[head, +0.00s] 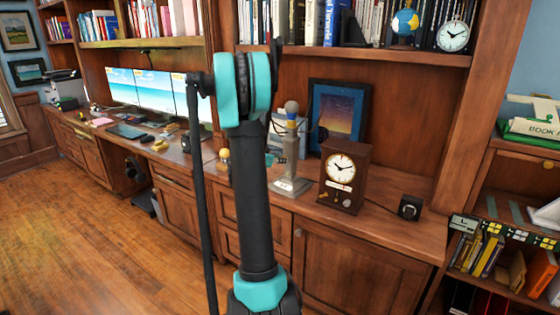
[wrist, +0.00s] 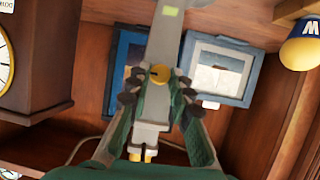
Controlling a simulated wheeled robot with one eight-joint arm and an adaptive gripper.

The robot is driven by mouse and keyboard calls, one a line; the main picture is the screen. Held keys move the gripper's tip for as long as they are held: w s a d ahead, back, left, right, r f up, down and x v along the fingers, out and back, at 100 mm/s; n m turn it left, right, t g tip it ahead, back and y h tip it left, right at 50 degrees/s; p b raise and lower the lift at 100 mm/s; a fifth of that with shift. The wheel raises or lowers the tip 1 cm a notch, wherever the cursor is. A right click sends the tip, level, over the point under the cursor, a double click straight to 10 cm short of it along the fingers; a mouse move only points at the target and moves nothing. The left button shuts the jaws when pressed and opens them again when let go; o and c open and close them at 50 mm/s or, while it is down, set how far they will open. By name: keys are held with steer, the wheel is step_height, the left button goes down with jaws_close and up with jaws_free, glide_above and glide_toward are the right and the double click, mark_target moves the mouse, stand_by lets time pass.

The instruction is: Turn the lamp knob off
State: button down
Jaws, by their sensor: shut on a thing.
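In the head view my arm hides most of the gripper. I cannot tell the knob's turn position.
A brown clock (head: 341,177) stands close on the lamp's right, and a small black box (head: 410,207) farther right. A blue framed picture (head: 337,115) is behind. Open counter lies in front of the clock.

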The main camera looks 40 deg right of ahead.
steer(key=shift+w+a+f+n+g+h, duration=0.15)
steer(key=shift+n+g+h, duration=0.75)
steer(key=shift+n, duration=1.35)
steer(key=shift+w+f+n+g+h, duration=0.2)
steer(key=shift+n+g+h, duration=0.7)
steer(key=shift+n, duration=1.3)
steer(key=shift+w+a+f+n+g+h, duration=0.15)
steer(key=shift+n+g+h, duration=0.75)
steer(key=shift+n, duration=1.35)
steer(key=shift+d, duration=0.1)
steer(key=c, duration=1.3)
jaws_free()
steer(key=shift+c, duration=0.2)
steer(key=w+a, duration=0.1)
steer(key=a, duration=1.1)
